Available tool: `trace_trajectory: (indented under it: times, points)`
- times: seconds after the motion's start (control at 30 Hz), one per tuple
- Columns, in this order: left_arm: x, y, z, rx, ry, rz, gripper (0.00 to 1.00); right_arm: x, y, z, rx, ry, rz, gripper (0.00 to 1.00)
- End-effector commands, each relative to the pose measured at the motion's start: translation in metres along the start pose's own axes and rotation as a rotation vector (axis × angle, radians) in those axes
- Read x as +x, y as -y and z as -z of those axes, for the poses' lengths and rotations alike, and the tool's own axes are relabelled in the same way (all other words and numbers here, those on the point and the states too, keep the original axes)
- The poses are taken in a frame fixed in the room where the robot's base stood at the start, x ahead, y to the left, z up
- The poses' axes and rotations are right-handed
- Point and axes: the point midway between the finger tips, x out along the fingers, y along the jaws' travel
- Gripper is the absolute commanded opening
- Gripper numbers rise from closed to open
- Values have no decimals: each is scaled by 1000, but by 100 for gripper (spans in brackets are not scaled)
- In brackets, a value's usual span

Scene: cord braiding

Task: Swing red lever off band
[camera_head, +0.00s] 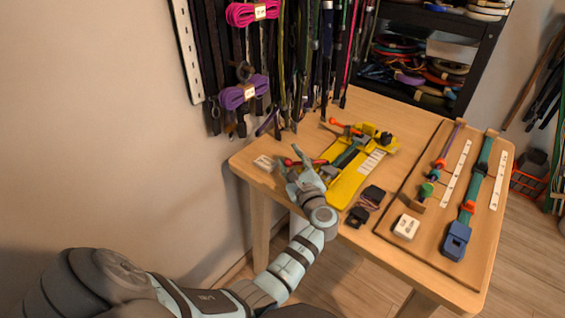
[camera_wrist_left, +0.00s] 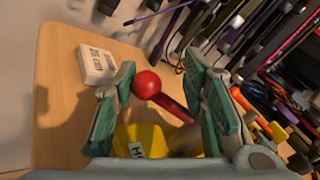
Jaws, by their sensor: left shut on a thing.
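A yellow fixture (camera_head: 345,188) lies on the table, with a dark green band (camera_head: 350,153) along it. A red lever (camera_head: 312,162) with a ball end sticks out at its left near side. A second orange-red lever (camera_head: 347,127) is at its far end. My left gripper (camera_head: 289,161) is at the near lever. My right gripper is not in view.
A white labelled block (camera_head: 264,162) lies left of the gripper; it also shows in the left wrist view (camera_wrist_left: 96,64). Black clips (camera_head: 364,207) lie right of the fixture. A wooden board (camera_head: 400,252) with finished cords fills the right side. Hanging cords (camera_head: 300,60) stand behind.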

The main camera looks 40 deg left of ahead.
Motion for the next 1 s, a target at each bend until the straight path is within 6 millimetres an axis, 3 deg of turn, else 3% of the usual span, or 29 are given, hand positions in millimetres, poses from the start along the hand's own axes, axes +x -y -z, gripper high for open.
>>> trace_trajectory:
  times: [0.03, 0.5, 0.53, 0.63, 1.0]
  points:
    - [-3, -1, 7, 7, -10, -5, 0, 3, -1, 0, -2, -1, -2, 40]
    - [-5, 3, 8, 6, -8, -11, 0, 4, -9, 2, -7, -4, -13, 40]
    - [-5, 3, 8, 6, -8, -11, 43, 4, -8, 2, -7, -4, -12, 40]
    - [-5, 2, 8, 5, -7, -12, 59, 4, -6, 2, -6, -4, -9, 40]
    - [-3, 3, 2, 0, 4, -14, 62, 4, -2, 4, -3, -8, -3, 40]
